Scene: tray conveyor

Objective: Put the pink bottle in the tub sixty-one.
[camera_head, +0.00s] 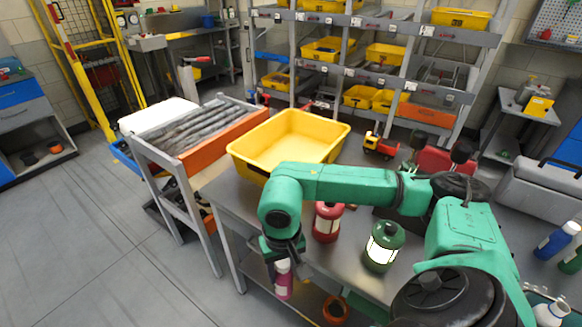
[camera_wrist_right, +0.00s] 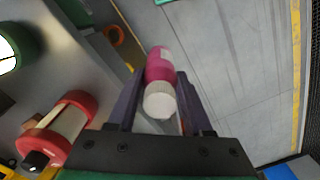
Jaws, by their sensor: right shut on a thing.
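The pink bottle (camera_head: 283,284) with a white cap hangs upright below my right gripper (camera_head: 282,256), off the table's left edge. In the right wrist view the bottle (camera_wrist_right: 159,75) is between the two dark fingers (camera_wrist_right: 160,100), which are shut on it. A yellow tub (camera_head: 290,143) stands empty on the metal table, above and behind the gripper in the head view. I cannot read a number on it. My left gripper is not in view.
A red lantern (camera_head: 327,222) and a green lantern (camera_head: 383,246) stand on the table (camera_head: 240,205) near my right arm. A toy truck (camera_head: 380,145) is behind. A roller conveyor (camera_head: 200,128) is left of the tub. Shelves with yellow bins (camera_head: 358,97) stand at the back.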

